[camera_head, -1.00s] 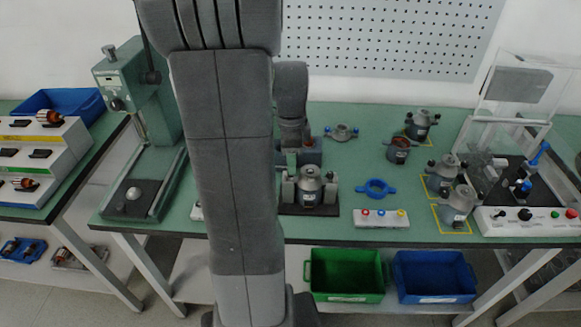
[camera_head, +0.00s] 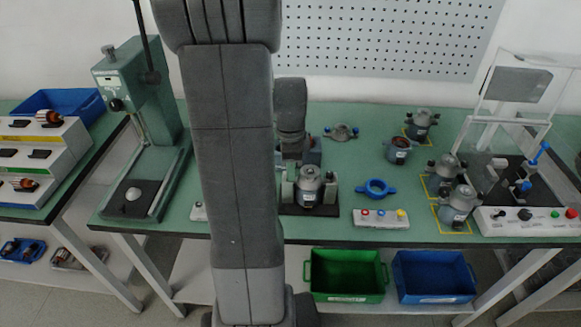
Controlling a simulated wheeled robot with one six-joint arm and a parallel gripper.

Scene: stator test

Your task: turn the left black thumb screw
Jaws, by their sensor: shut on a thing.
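A grey stator housing (camera_head: 309,183) stands upright in a dark-based fixture (camera_head: 310,210) on the green bench, with a grey upright post at each side. My arm comes down from above, and its wrist end reaches the back left of this fixture. My gripper (camera_head: 292,157) is there, small and partly hidden by its own wrist. It is shut on a small part at the fixture's left, at the place of the left black thumb screw. The screw itself is hidden, and I cannot make out its angle.
Several grey housings (camera_head: 457,208) stand farther right, before a clear-guarded test station (camera_head: 515,170). A green press (camera_head: 140,90) stands at left. Green (camera_head: 347,298) and blue (camera_head: 434,296) bins sit below.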

